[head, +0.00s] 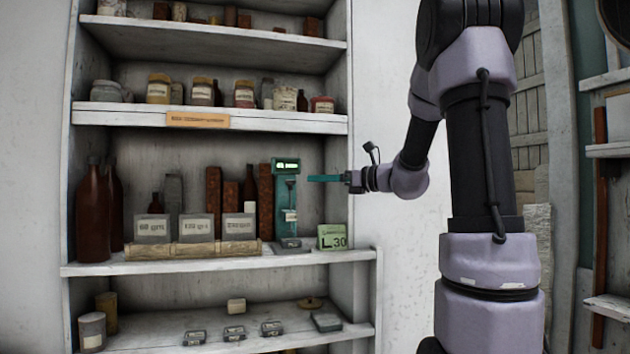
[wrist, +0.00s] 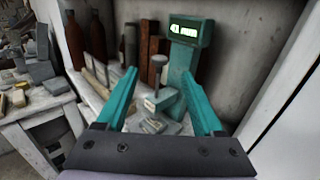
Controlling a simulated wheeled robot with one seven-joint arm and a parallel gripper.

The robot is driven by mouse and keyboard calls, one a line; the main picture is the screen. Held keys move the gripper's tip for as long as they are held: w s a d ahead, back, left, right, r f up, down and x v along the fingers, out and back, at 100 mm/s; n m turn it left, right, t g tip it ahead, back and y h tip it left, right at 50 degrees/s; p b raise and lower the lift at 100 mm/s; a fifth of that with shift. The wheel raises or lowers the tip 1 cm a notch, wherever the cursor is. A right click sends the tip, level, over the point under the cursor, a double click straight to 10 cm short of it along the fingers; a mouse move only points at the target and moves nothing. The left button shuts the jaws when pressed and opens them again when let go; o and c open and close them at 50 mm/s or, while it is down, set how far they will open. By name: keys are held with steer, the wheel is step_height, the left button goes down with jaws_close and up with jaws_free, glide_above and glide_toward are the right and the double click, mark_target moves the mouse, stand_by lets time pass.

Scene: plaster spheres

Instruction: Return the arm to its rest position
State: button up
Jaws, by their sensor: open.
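My arm reaches in from the right of the head view. My gripper (head: 325,178) is at the shelf's right side, level with the green device, its teal fingers pointing left. In the wrist view my gripper (wrist: 162,92) has its two teal fingers spread apart with nothing held between them. The green device (head: 287,168) with a lit display stands on the middle shelf, left of my gripper. It also shows ahead of the fingers in the wrist view (wrist: 187,58). I cannot tell the exact gap between fingers and device.
The white shelf unit (head: 210,118) holds jars, brown bottles (head: 93,215), labelled grey blocks (head: 152,228) and a green "L.30" card (head: 332,237). Several small metal items (head: 234,333) lie on the lower shelf. Bare white wall lies between the shelf and my arm column.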

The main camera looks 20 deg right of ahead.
stand_by(0.4)
steer(key=s+a+f+n+g+h, duration=0.2)
steer(key=s+a+f+n+g, duration=0.15)
steer(key=s+n, duration=0.4)
steer(key=s+a+f+n+g+h, duration=0.25)
steer(key=s+a+n, duration=0.25)
steer(key=s, duration=0.5)
steer(key=s+d+f+n+h, duration=0.5)
steer(key=s+d+n+h, duration=0.1)
steer(key=s+n, duration=0.4)
steer(key=shift+d+f, duration=0.15)
steer(key=shift+d, duration=0.25)
